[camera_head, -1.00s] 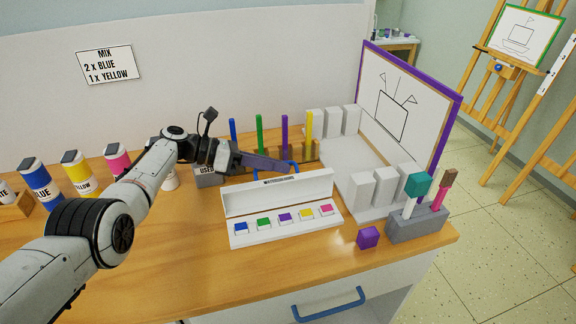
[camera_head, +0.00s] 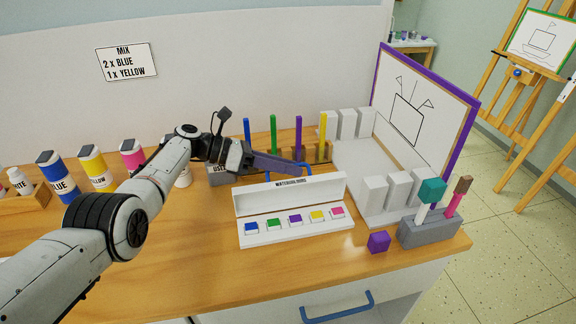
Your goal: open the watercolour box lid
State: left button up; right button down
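The white watercolour box (camera_head: 297,237) sits on the wooden table, with several coloured paint pans along its tray. Its lid (camera_head: 290,196) stands raised at the back of the tray, with the lettered edge on top. A blue handle (camera_head: 305,171) shows behind the lid's top edge. My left gripper (camera_head: 300,165) is just behind and above the lid, its dark fingers beside the blue handle. The fingers are seen from the side, so their gap and any contact with the handle or lid are hidden. My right gripper is not in view.
A purple cube (camera_head: 379,242) and a grey holder (camera_head: 424,229) with brushes stand right of the box. White blocks (camera_head: 374,193) and a purple-framed board (camera_head: 428,108) stand behind them. Paint bottles (camera_head: 94,168) are at left.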

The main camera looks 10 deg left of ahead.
pick_arm(q)
jog(key=p+v, duration=0.1)
jog(key=v, duration=0.9)
jog(key=shift+p, duration=0.4)
jog(key=shift+f, duration=0.1)
